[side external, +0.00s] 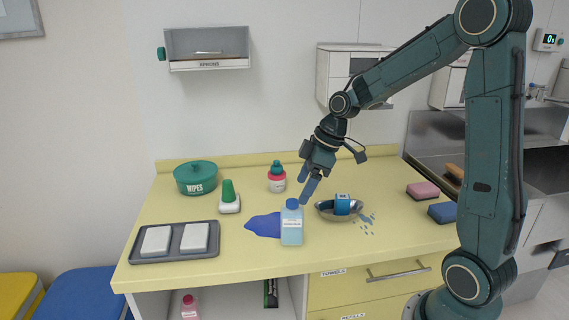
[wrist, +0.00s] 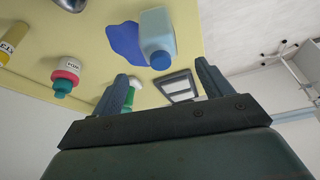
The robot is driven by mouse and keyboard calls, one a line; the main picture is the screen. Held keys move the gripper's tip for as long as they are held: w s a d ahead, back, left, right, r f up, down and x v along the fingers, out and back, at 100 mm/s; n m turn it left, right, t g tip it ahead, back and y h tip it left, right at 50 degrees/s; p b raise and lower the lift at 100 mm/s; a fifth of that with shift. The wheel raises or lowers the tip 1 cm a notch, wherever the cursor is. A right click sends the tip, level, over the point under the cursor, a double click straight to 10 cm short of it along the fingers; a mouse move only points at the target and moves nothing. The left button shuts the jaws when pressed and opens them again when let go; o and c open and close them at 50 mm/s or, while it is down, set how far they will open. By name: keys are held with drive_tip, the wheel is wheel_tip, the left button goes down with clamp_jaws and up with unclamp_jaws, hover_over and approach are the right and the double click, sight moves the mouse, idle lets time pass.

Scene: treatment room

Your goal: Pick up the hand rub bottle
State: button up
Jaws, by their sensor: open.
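The light blue bottle (side external: 291,228) with a blue cap and a small label stands upright near the front middle of the yellow counter. I take it as the hand rub bottle; the label is too small to read surely. It also shows in the wrist view (wrist: 158,32), its cap pointing towards my gripper. My gripper (side external: 309,189) is open and empty, just above and slightly right of the cap in the side view. In the wrist view the cap appears between the fingertips of my gripper (wrist: 162,70), beyond them; no contact shows.
A blue puddle (side external: 262,226) lies left of the bottle. A metal bowl (side external: 324,213) with a blue item stands close on the right, with droplets beside it.

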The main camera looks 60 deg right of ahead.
sight(289, 215)
drive_tip(key=shift+x, duration=2.75)
drive_tip(key=shift+f, duration=0.1)
drive_tip(key=shift+x, duration=2.5)
drive_tip(key=shift+s+d, duration=0.1)
drive_tip(key=shift+s, duration=0.05)
drive_tip(key=shift+c, duration=0.5)
drive_tip(key=c, duration=1.2)
drive_tip(key=shift+c, duration=0.2)
wheel_tip(289, 215, up, 20)
